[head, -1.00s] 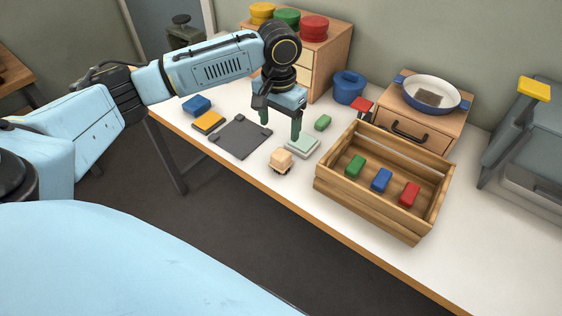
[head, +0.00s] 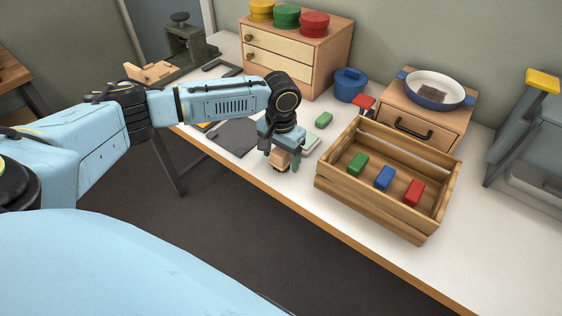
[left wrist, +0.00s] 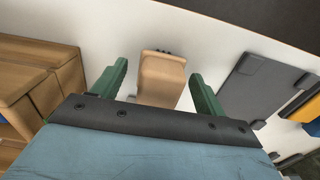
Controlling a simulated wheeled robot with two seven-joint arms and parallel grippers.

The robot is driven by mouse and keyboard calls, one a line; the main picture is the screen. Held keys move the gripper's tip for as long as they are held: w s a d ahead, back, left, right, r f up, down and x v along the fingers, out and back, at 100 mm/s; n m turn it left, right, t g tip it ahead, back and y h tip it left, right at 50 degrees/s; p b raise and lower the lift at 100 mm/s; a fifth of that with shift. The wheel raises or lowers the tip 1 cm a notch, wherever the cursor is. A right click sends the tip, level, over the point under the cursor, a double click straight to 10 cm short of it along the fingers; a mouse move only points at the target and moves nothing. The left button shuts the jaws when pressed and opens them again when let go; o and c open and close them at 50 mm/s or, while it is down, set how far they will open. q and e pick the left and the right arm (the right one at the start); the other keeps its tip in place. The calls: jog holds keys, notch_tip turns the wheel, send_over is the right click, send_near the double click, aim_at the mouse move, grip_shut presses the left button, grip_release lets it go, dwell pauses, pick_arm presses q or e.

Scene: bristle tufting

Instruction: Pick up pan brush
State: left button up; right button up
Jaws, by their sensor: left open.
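The pan brush, a small pale wooden block (head: 280,157) with dark tufts underneath, sits near the front edge of the white table in the head view. In the left wrist view the block (left wrist: 161,82) shows between the fingers, with its dark tufts at the far end. My left gripper (head: 282,161) is open above and around it, pointing down, one green finger to each side. In the left wrist view a gap shows between each finger of my left gripper (left wrist: 158,78) and the block. My right gripper is out of view.
A slatted wooden crate (head: 370,202) with green, blue and red blocks stands to the right. A blue-and-white pan (head: 436,80) sits on a wooden drawer box (head: 425,120) behind.

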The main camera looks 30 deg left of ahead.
aim_at(281, 150)
pick_arm(q)
jog(key=shift+f, duration=0.2)
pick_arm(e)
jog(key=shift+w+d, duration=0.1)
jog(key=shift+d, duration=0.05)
pick_arm(q)
jog(key=c, duration=1.1)
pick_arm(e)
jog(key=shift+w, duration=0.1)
